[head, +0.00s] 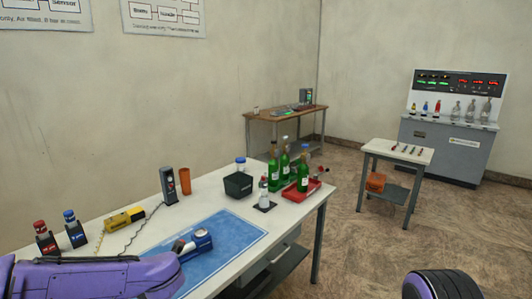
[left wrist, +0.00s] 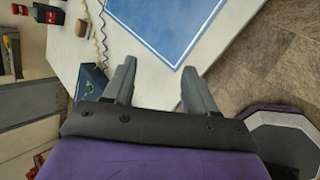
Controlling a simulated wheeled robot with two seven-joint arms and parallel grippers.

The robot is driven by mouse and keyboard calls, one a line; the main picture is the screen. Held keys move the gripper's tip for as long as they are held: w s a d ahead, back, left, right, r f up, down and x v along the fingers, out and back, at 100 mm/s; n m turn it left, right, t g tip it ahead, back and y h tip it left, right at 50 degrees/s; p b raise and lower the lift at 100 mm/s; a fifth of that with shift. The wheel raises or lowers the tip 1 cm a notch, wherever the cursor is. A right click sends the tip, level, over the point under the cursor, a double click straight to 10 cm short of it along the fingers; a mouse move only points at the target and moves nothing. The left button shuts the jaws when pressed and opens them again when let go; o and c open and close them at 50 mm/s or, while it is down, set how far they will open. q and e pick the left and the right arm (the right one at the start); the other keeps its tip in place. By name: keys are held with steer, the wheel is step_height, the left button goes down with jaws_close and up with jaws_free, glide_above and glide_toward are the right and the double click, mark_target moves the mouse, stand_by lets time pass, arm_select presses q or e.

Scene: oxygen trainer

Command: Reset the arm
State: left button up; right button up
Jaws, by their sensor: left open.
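My left arm is purple and reaches in from the left over the front of the table in the head view. Its gripper fingers cannot be made out there. In the left wrist view my left gripper (left wrist: 160,88) is open, with two grey fingers apart and nothing between them. White tabletop (left wrist: 140,75) shows behind the fingers, and the blue mat (left wrist: 165,22) lies beyond their tips. A dark blue object (left wrist: 90,82) is beside the left finger; whether they touch is unclear. My right gripper is not in view.
A side table (head: 398,151) and grey console (head: 445,150) stand beyond open floor.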

arm_select(q)
steer(key=s+d+f+m+t+h+b, duration=0.1)
steer(key=s+d+f+m+b, duration=0.15)
steer(key=s+f+m, duration=0.75)
steer(key=s+d+f+m+h+b, duration=0.25)
steer(key=s+f+m, duration=0.35)
steer(key=f, duration=0.7)
steer(key=s+a+f+m+g+b, duration=0.1)
steer(key=s+a+f+m, duration=0.1)
steer(key=s, duration=0.4)
steer(key=s+a+f+m+g+y+b, duration=0.1)
steer(key=s+a+f+m, duration=0.1)
steer(key=s+f+m, duration=0.2)
steer(key=s+a+f+m+g+b, duration=0.1)
steer(key=s+a+f+m, duration=0.1)
steer(key=s, duration=0.5)
steer(key=shift+s+f+m, duration=0.35)
steer(key=shift+f+m, duration=0.05)
steer(key=shift+f, duration=0.45)
steer(key=shift+w+a, duration=0.1)
